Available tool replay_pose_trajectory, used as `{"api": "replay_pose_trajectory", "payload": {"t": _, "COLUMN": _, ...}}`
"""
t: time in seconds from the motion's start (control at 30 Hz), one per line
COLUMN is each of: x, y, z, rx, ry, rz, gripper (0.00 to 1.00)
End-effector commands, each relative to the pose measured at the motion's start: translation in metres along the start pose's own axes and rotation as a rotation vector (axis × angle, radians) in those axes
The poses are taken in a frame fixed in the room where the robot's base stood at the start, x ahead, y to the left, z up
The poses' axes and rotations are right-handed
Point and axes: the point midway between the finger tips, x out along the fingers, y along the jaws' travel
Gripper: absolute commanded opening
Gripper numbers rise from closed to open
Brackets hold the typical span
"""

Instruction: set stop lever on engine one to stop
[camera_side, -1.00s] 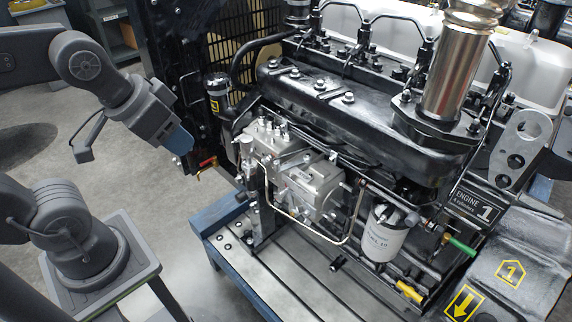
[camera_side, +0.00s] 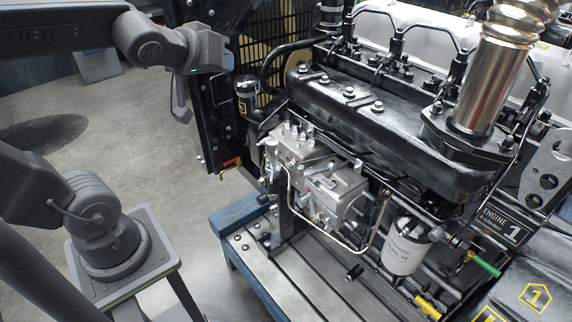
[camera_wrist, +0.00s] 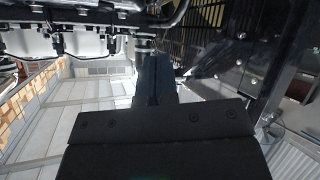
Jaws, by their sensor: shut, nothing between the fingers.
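Engine one (camera_side: 350,115) is a black diesel engine, marked by an "ENGINE 1" plate (camera_side: 505,222). A silver injection pump (camera_side: 325,190) with pipes and small fittings is on its near side. I cannot single out the stop lever or tell its position. My gripper (camera_side: 229,60) is at upper left in the side view, left of the engine and clear of the pump. In the wrist view its dark blue fingers (camera_wrist: 155,80) are together and empty, with engine parts and a grille beyond them.
A black grille (camera_side: 275,65) and frame stand just right of my gripper. A small red-handled fitting (camera_side: 231,162) is low on the frame. A white fuel filter (camera_side: 405,245), green handle (camera_side: 485,264) and yellow handle (camera_side: 428,306) are at lower right. Open floor (camera_side: 150,140) lies left.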

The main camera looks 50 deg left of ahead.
Motion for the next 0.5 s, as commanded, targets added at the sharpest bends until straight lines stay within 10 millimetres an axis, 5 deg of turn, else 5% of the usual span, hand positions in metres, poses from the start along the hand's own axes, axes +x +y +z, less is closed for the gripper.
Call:
{"api": "replay_pose_trajectory", "payload": {"t": 0.23, "x": 0.028, "y": -0.001, "z": -0.032, "rx": -0.248, "ry": 0.216, "rz": 0.193, "gripper": 0.0}}
{"api": "replay_pose_trajectory", "payload": {"t": 0.5, "x": 0.036, "y": 0.011, "z": -0.031, "rx": -0.495, "ry": 0.176, "rz": 0.54, "gripper": 0.0}}
